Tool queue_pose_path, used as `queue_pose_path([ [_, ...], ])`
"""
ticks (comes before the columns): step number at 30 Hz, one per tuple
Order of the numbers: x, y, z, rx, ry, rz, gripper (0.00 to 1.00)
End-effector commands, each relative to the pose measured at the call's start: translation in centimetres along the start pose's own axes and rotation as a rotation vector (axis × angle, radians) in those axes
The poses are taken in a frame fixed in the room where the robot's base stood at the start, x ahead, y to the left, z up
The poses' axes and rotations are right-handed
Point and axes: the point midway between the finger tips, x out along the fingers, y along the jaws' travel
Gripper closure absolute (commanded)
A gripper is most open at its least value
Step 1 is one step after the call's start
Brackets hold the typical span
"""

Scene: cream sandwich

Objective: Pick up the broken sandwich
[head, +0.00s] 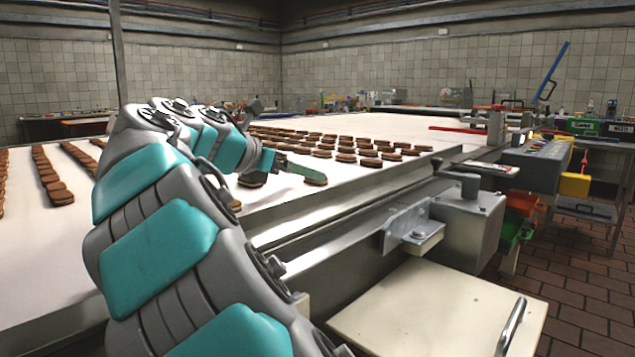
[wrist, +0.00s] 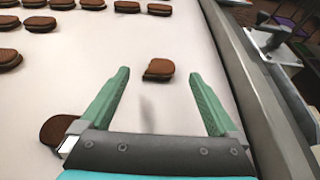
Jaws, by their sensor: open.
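The broken sandwich (wrist: 158,69) is a small brown cream sandwich with an uneven left end. The finger's height above the belt is hard to tell.
Another sandwich (wrist: 60,130) lies close beside my gripper's left base. Rows of sandwiches (head: 345,150) cover the belt (head: 290,205) beyond. The belt's metal edge rail (wrist: 245,85) runs along the right. A grey machine box (head: 468,215) stands beside the belt.

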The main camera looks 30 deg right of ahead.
Motion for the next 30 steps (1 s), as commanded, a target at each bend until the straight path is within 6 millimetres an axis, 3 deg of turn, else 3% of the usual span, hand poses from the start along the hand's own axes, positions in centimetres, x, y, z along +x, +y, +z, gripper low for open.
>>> queue_pose_path([
  [6,3.3,-0.1,-0.3,-0.001,0.003,-0.006,0.04],
  [14,3.7,0.0,-0.2,0.0,0.001,-0.001,0.04],
  [30,3.6,0.0,-0.2,0.0,0.001,-0.002,0.64],
])
